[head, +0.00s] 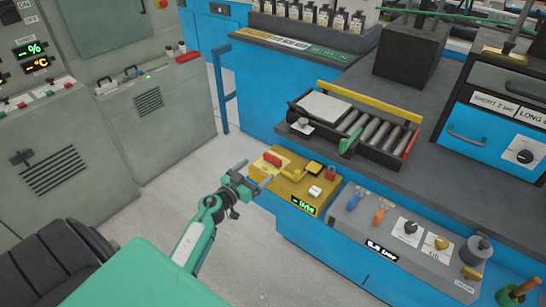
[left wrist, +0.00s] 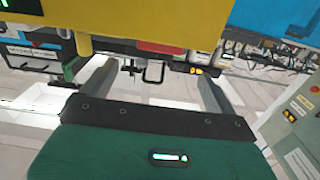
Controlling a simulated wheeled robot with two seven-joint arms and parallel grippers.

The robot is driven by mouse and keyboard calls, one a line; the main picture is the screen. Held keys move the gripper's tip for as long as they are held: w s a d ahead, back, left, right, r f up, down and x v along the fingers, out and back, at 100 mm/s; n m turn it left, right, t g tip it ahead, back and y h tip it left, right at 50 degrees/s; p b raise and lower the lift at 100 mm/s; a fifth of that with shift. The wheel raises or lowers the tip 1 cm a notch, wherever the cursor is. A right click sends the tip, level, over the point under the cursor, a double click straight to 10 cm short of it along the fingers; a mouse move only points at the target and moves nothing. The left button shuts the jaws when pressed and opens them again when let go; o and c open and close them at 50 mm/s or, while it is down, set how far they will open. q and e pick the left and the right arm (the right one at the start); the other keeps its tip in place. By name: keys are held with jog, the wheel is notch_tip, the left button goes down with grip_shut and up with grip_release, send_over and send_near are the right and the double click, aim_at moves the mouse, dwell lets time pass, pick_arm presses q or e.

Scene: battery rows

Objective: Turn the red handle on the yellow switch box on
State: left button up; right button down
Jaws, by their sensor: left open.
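The yellow switch box (head: 284,190) is mounted at the left end of the blue workbench's front ledge. A red handle (head: 272,159) sits on its top near the left corner. A small green-lit display is on its front face. My left gripper (head: 254,174) is open and empty, just left of the box and apart from the red handle. In the left wrist view the yellow box (left wrist: 150,15) fills the top, with the red handle (left wrist: 160,47) at its edge between my spread fingers. My right gripper is out of view.
A grey control panel (head: 395,238) with knobs and blue and orange levers adjoins the box on the right. A roller tray (head: 400,150) stands on the bench behind. Grey cabinets (head: 150,110) stand at the left. The floor (head: 190,165) between them and the bench is clear.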

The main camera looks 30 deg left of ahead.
aim_at(271, 158)
pick_arm(q)
jog(key=w, duration=0.5)
jog(key=w+b, duration=0.1)
jog(key=w, duration=0.2)
jog(key=shift+d, duration=0.3)
jog(key=shift+w, duration=0.8)
jog(key=shift+d, duration=0.1)
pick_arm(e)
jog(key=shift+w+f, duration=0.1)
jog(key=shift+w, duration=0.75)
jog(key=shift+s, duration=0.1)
pick_arm(q)
jog(key=c, duration=1)
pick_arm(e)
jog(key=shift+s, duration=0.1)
